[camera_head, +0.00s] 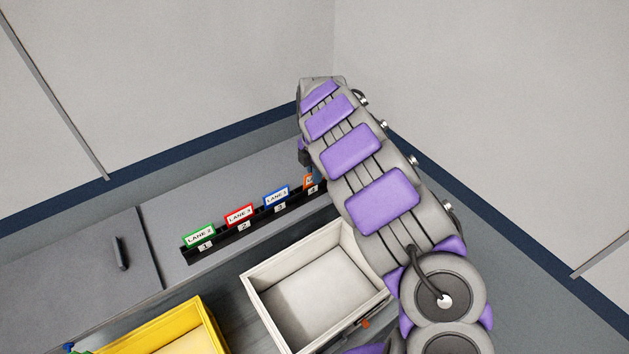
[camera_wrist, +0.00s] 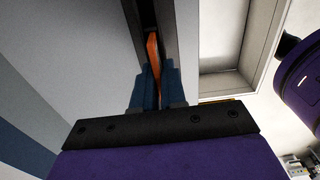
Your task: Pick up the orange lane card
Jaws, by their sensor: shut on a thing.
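The orange lane card (camera_head: 309,181) stands in the slot marked 4 at the right end of a black card rack (camera_head: 215,245). My arm hides part of it in the head view. In the wrist view the orange card (camera_wrist: 153,52) shows edge-on between the blue fingers of my gripper (camera_wrist: 157,82). My gripper is shut on the card, whose far end reaches into the dark rack channel. I cannot tell whether the card is still seated in its slot.
Green (camera_head: 199,235), red (camera_head: 239,215) and blue (camera_head: 276,197) lane cards stand in the rack, left of the orange one. An empty white bin (camera_head: 262,301) is in front, with a yellow bin (camera_head: 207,322) to its left. A wall rises behind the grey counter.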

